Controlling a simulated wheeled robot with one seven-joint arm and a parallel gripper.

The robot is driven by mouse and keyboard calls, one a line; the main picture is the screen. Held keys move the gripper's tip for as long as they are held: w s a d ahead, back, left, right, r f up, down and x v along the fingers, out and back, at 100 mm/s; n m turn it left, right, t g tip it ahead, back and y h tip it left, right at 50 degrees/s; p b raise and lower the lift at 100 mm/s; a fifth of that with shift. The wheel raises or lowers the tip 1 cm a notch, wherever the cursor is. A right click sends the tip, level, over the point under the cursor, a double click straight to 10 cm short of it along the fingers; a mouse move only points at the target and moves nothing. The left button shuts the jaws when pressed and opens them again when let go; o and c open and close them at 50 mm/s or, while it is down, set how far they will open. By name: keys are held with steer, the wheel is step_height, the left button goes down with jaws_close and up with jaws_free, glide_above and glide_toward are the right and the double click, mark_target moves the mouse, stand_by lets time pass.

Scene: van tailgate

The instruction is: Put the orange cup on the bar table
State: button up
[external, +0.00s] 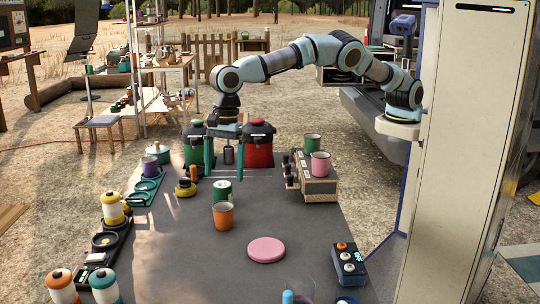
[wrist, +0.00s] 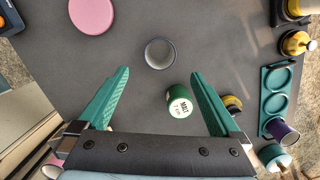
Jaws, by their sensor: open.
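The orange cup (external: 223,218) stands upright on the large grey surface (external: 190,262), in front of a green can (external: 222,190). In the wrist view a round cup (wrist: 160,53) shows from above, pale inside with a dark rim, just beyond the fingertips; its outer colour is hidden. The green can (wrist: 180,103) shows between the fingers there. My gripper (external: 224,178) is open and empty, its teal fingers pointing down above the surface behind the cup. In the wrist view my gripper (wrist: 160,72) is spread wide. I cannot tell which surface is the bar table.
A pink disc (external: 266,250) lies right of the cup. A box (external: 318,182) with a green and a pink cup stands further right. Green and red bins (external: 258,146) stand at the back. The front middle is clear.

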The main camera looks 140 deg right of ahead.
steer(key=s+a+n, duration=0.3)
steer(key=s+n, duration=0.4)
steer(key=s, duration=0.3)
steer(key=s+a+r+n, duration=0.1)
steer(key=s+a+n, duration=0.2)
steer(key=s+n, duration=0.5)
steer(key=s+a+r+n, duration=0.1)
steer(key=s+a+n, duration=0.2)
steer(key=s+n, duration=0.5)
steer(key=shift+s+a+h, duration=0.15)
steer(key=shift+s+h, duration=0.15)
steer(key=shift+s, duration=2.5)
steer(key=s+a+f+n, duration=0.2)
steer(key=s+n, duration=0.5)
steer(key=s, duration=0.4)
steer(key=shift+s+a+n, duration=0.25)
steer(key=shift+a+n, duration=0.05)
steer(key=shift+a, duration=0.35)
